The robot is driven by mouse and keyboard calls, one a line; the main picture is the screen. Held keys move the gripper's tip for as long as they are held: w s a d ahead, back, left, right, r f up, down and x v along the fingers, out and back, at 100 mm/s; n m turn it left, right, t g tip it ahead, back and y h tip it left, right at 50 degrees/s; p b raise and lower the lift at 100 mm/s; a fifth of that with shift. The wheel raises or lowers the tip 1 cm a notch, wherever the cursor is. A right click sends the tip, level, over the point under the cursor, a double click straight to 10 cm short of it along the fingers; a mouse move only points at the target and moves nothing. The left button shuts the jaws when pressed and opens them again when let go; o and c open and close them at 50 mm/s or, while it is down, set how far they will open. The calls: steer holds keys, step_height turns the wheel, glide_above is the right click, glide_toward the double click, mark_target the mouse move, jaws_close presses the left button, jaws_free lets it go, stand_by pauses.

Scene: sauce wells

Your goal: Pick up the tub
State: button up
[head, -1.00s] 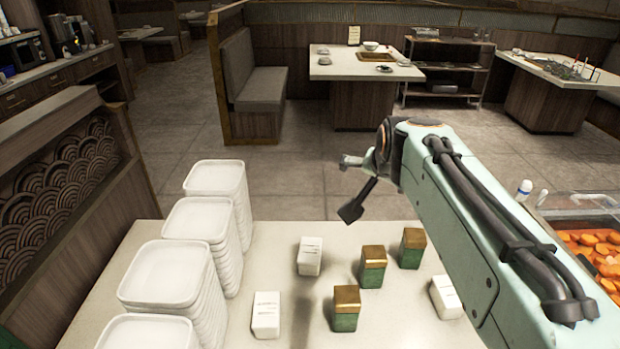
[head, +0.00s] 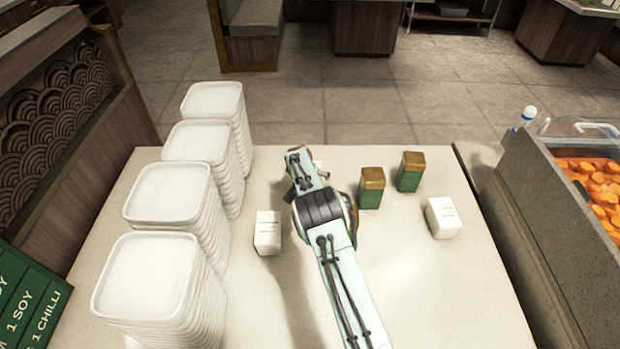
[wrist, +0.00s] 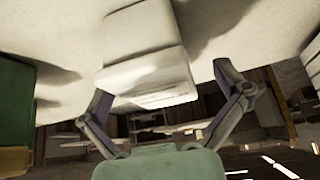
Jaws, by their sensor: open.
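A small white tub (wrist: 145,55) with faint printed lines fills the upper middle of the wrist view. My gripper (wrist: 160,90) is open, with one finger on each side of it; I cannot tell whether either finger touches. In the head view my gripper (head: 301,170) is at the far middle of the counter, and my arm hides most of this tub, leaving only a sliver (head: 318,164). Two other white tubs stand on the counter, one left of my arm (head: 267,232) and one at the right (head: 442,218).
Two green tubs with gold tops, one nearer (head: 371,190) and one farther (head: 409,172), stand right of my gripper. Stacks of white square containers (head: 146,275) line the counter's left side. A bin of orange pieces (head: 596,185) is at right. The front right counter (head: 460,290) is clear.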

steer(key=shift+x, duration=1.45)
steer(key=shift+c, duration=0.3)
steer(key=shift+f, duration=0.1)
steer(key=c, duration=1.1)
